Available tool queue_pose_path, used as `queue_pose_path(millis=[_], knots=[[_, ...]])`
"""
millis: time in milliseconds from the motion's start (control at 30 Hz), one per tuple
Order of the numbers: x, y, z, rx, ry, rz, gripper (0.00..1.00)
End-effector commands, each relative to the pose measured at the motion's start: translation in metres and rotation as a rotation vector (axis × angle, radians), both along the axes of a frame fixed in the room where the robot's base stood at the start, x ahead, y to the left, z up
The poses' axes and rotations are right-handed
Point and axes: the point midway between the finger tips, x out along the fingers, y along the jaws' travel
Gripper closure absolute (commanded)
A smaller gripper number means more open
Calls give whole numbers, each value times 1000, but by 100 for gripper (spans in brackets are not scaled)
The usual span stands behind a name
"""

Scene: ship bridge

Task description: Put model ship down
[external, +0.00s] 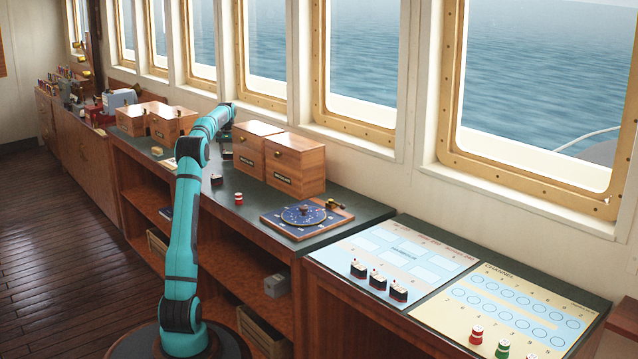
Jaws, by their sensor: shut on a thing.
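My gripper (226,123) is at the end of the teal arm, over the back of the long counter, just left of the wooden boxes. It is shut on a small dark model ship (226,132); the ship is tiny here and partly hidden by the gripper. Another small dark model ship (216,180) stands on the counter below and nearer. Three black-and-white model ships (378,281) stand in a row on the pale blue chart board (345,246) at the right.
Two wooden boxes (295,165) stand right of my gripper, with more boxes (172,122) to its left. A red-and-white buoy (239,199) and a blue dial instrument (306,214) are on the counter (355,208). A yellow chart board (515,308) holds red and green buoys.

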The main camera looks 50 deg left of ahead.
Motion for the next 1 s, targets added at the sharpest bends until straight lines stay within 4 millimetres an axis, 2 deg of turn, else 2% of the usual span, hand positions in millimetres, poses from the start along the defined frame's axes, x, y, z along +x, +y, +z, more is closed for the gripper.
queue_pose_path(millis=[100,433,467,567,867,1000], knots=[[0,0,-7,1,-1,0,69],[0,0,-10,0,0,0,69],[0,0,-10,1,-1,0,44],[0,0,-10,1,-1,0,26],[0,0,-9,1,-1,0,26],[0,0,1,1,-1,0,26]])
